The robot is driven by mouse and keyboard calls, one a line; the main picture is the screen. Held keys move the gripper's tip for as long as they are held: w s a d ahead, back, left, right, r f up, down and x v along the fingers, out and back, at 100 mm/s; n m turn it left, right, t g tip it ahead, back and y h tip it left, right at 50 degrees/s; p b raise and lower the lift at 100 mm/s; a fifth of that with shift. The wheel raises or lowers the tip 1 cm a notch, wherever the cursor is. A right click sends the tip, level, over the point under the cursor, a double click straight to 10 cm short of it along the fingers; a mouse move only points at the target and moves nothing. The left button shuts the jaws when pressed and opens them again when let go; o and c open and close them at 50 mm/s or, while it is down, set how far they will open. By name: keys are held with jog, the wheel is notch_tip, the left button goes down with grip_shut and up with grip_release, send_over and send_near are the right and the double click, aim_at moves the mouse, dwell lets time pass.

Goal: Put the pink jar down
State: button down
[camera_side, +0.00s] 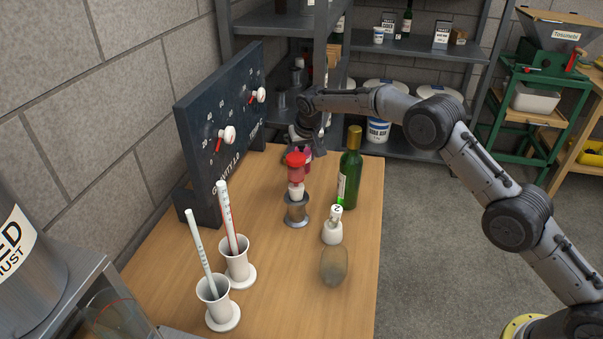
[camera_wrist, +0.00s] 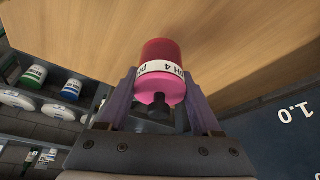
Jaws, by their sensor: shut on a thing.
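The pink jar (camera_wrist: 176,90) has a darker red end, a white band with black lettering and a dark knob. My gripper (camera_wrist: 156,108) is shut around it, one finger on each side, in the wrist view. In the side view my gripper (camera_side: 303,150) is at the far part of the wooden table (camera_side: 180,268). There the pink jar (camera_side: 307,153) is mostly hidden behind a red-topped object. I cannot tell whether the jar touches the table.
The red-topped object (camera_side: 296,161) stands over a metal cup (camera_side: 296,211), close in front of my gripper. A green bottle (camera_side: 350,170) and a small white bottle (camera_side: 332,230) stand to the right. A dark gauge panel (camera_side: 215,125) stands left.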

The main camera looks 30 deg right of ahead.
jog(key=shift+f, duration=2.6)
jog(key=shift+f, duration=0.2)
jog(key=shift+c, duration=0.4)
grip_release()
jog(key=shift+r, duration=0.2)
jog(key=v, duration=1.2)
